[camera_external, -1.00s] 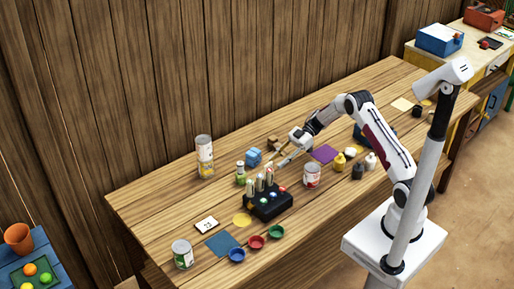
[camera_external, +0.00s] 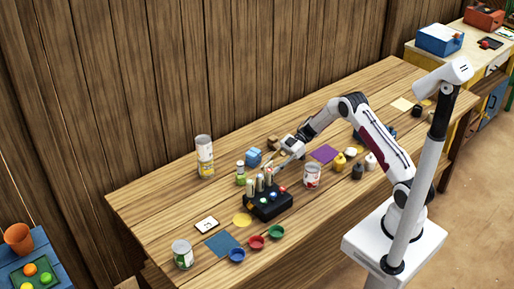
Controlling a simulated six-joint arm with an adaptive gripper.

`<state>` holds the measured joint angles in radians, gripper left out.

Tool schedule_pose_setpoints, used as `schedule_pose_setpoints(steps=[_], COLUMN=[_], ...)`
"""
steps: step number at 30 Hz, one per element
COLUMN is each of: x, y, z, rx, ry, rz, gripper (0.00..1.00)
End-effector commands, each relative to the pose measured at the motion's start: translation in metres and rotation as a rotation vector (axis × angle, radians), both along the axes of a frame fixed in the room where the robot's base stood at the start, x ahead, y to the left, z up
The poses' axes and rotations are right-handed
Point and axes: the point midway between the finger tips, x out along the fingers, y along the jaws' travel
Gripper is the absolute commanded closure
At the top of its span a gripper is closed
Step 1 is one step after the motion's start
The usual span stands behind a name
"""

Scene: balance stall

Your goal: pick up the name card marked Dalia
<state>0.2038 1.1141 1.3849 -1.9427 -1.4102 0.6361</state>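No card that I can read as Dalia shows in the external view. A small white card with dark marks (camera_external: 207,225) lies flat on the left part of the table, but its marks are too small to read. A blank-looking cream square (camera_external: 402,104) lies at the far right of the table. My gripper (camera_external: 276,166) is above the middle of the table, behind the black block with vials and far from both flat pieces. Its fingers are too small to tell whether they are open or shut.
The black block with upright vials (camera_external: 268,205) stands below my gripper in the picture. A red-and-white can (camera_external: 312,176), a blue block (camera_external: 253,157) and a tall can stack (camera_external: 205,156) stand around. Small coloured bowls (camera_external: 256,242) line the front edge.

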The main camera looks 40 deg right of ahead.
Motion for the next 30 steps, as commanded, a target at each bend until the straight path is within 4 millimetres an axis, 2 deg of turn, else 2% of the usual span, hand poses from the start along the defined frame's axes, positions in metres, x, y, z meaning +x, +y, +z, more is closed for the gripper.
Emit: schedule_pose_setpoints(steps=[6,20,21,24,30], x=[-0.0003,-0.0002,-0.0002,-0.0002,-0.0001], y=[0.0123,0.0123,0.0123,0.0123,0.0122], z=[-0.0047,-0.0048,-0.0048,-0.0048,-0.0047], rx=[0.0,0.0,0.0,0.0,0.0], ry=[0.0,0.0,0.0,0.0,0.0], rz=[0.0,-0.001,-0.001,-0.001,-0.001], gripper=[0.71,0.71,0.73,0.99,1.0])
